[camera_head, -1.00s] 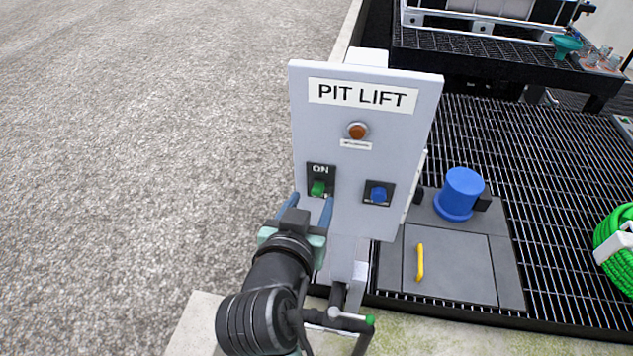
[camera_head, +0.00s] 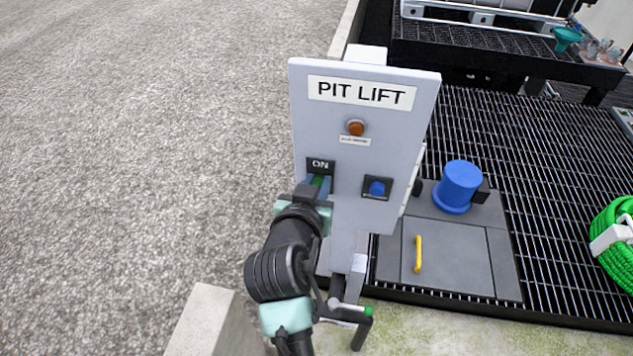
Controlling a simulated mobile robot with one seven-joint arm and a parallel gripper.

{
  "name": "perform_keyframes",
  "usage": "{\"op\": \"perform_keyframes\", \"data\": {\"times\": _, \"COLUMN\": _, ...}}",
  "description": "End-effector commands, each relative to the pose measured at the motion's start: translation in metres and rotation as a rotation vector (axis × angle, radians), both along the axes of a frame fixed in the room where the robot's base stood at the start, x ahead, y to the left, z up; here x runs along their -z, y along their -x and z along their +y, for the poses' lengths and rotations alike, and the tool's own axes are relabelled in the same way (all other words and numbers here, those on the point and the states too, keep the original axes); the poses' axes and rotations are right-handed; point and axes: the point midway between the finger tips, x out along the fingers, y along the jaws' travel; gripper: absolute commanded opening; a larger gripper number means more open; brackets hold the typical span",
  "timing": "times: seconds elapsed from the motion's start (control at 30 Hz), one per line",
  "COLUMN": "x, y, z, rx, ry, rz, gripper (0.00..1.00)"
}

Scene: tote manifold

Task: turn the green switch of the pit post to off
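The pit post (camera_head: 340,210) stands upright with a grey panel labelled PIT LIFT. The green switch (camera_head: 319,181) is at the panel's lower left, under a black plate reading ON. My gripper (camera_head: 318,184) is at the switch, its blue fingertips on either side of the green part. The fingers look close to it, but whether they touch or grip it cannot be told. The gripper body and wrist hide the lower part of the switch. An orange lamp (camera_head: 356,128) and a blue button (camera_head: 377,188) are on the same panel.
Dark grating lies right of the post, with a blue cylinder (camera_head: 459,186), a yellow handle (camera_head: 418,254) on a grey hatch, and a coiled green hose (camera_head: 615,245). A raised rack stands at the back right. Open gravel (camera_head: 130,150) lies left.

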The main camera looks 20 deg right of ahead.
Motion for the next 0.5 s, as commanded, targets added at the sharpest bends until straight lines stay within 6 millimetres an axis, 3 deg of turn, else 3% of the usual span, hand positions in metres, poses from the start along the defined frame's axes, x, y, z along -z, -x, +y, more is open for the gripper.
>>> {"op": "perform_keyframes", "data": {"times": 0.03, "x": 0.0000, "y": 0.0001, "z": 0.0000, "rx": 0.000, "ry": 0.000, "rz": 0.000, "gripper": 0.14}}
{"op": "perform_keyframes", "data": {"times": 0.1, "x": -0.0001, "y": 0.0002, "z": 0.0000, "rx": 0.000, "ry": 0.000, "rz": 0.000, "gripper": 0.01}}
{"op": "perform_keyframes", "data": {"times": 0.13, "x": -0.0001, "y": 0.0002, "z": 0.0001, "rx": 0.000, "ry": 0.000, "rz": 0.000, "gripper": 0.00}}
{"op": "perform_keyframes", "data": {"times": 0.5, "x": 0.0024, "y": 0.0003, "z": 0.0003, "rx": 0.000, "ry": 0.007, "rz": -0.009, "gripper": 0.00}}
